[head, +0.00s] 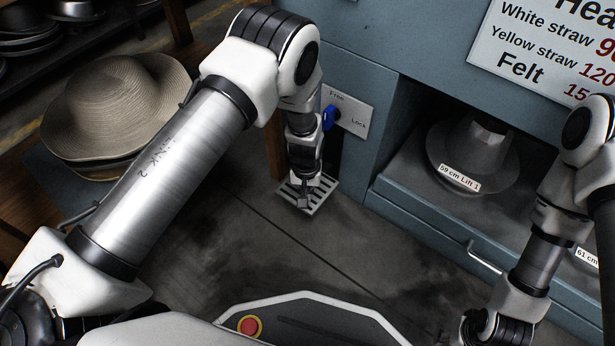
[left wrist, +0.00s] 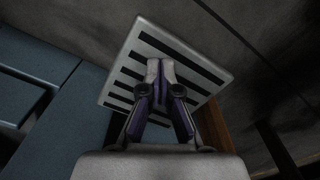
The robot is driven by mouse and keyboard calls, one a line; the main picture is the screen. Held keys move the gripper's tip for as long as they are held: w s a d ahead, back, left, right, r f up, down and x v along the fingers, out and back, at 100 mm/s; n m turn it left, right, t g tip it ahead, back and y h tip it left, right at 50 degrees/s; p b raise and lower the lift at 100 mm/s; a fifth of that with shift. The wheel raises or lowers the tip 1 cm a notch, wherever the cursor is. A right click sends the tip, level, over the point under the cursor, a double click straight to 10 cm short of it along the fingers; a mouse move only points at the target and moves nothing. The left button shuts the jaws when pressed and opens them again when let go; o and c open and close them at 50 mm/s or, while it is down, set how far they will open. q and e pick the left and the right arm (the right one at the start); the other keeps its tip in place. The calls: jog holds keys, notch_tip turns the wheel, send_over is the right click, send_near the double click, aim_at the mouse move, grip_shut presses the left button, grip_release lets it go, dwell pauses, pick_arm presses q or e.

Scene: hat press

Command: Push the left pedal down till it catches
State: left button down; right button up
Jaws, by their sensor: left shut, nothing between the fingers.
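The left pedal (head: 321,193) is a pale slotted metal plate low by the floor, at the foot of the blue-grey press. In the left wrist view the pedal (left wrist: 201,62) fills the upper middle, with dark slots across it. My left gripper (head: 304,204) points down over the pedal with its fingers shut and empty. In the left wrist view its fingertips (left wrist: 160,66) lie over the plate's middle; I cannot tell whether they touch it. My right arm (head: 540,255) is at the right edge, and its gripper fingers are not in view.
A blue Free/Lock knob (head: 331,117) is on the press beside my left wrist. A grey hat block (head: 474,155) sits in the press recess, above a drawer handle (head: 484,258). Straw hats (head: 120,105) are stacked at left. The floor (head: 270,250) in front is clear.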

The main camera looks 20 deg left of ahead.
pick_arm(q)
jog(key=shift+f+b, duration=1.2)
jog(key=shift+f, duration=0.8)
jog(key=shift+f+b, duration=1.5)
jog(key=shift+f, duration=0.65)
jog(key=shift+r, duration=0.1)
pick_arm(e)
jog(key=f, duration=0.3)
jog(key=w+f, duration=0.1)
jog(key=f, duration=0.1)
jog(key=shift+w+f, duration=0.1)
jog(key=shift+f, duration=0.3)
jog(key=shift+r, duration=0.1)
pick_arm(q)
notch_tip(320, 180, up, 6)
jog(key=p, duration=0.6)
jog(key=shift+r, duration=0.15)
pick_arm(e)
notch_tip(320, 180, up, 6)
jog(key=shift+f, duration=0.25)
